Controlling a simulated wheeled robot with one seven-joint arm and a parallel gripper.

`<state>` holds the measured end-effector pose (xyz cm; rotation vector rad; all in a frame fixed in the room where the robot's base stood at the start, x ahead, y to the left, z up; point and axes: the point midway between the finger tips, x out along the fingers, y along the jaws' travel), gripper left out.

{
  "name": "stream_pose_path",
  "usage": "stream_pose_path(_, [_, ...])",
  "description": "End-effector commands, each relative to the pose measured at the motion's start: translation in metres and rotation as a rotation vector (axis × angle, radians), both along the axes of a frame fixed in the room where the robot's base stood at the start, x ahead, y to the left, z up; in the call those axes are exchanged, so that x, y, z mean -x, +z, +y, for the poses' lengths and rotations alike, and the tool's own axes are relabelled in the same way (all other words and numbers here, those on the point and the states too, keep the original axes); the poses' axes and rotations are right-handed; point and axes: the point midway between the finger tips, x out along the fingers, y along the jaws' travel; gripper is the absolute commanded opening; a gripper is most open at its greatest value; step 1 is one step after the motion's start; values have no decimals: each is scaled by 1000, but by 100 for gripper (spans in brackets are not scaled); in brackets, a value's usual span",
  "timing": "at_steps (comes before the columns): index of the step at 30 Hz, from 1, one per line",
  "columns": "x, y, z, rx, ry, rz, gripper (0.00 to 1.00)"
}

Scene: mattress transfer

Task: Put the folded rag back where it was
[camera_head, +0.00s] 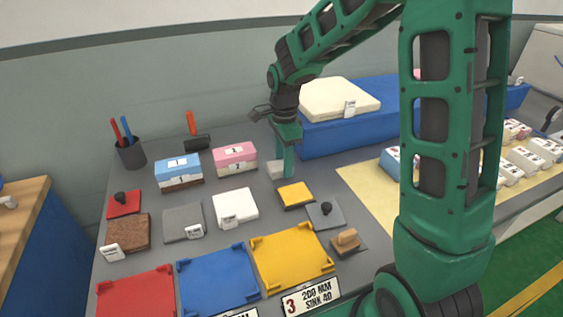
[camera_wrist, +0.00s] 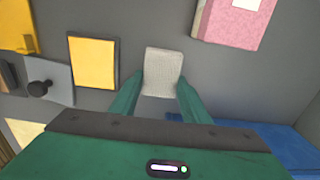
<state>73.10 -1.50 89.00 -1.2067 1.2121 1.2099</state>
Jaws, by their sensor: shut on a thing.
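The folded rag (camera_head: 275,170) is a small light-grey, woven-looking pad at the back of the grey table, right of the pink box. My gripper (camera_head: 285,172) points down at it and is shut on it. In the wrist view the rag (camera_wrist: 163,70) sits between the two green fingers of my gripper (camera_wrist: 160,88), with its far part sticking out beyond them. I cannot tell whether its underside touches the table. In the head view the fingers hide part of it.
A pink box (camera_head: 235,155) and a blue box (camera_head: 178,170) stand to the left. A yellow pad (camera_head: 295,194) lies just in front. A blue block (camera_head: 345,136) bearing a cream foam slab (camera_head: 335,97) rises behind right. Bare grey table surrounds the rag.

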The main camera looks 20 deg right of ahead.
Motion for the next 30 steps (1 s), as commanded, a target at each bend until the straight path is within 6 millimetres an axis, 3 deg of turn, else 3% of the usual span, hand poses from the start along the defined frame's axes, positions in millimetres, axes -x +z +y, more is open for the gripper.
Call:
stream_pose_path(7, [0, -2, 0, 0, 0, 0, 21])
stream_pose_path(8, [0, -2, 0, 0, 0, -1, 47])
stream_pose_path(10, [0, -1, 0, 0, 0, -1, 61])
stream_pose_path(22, [-1, 5, 0, 0, 0, -3, 61])
stream_pose_path(30, [-2, 51, 0, 0, -1, -6, 61])
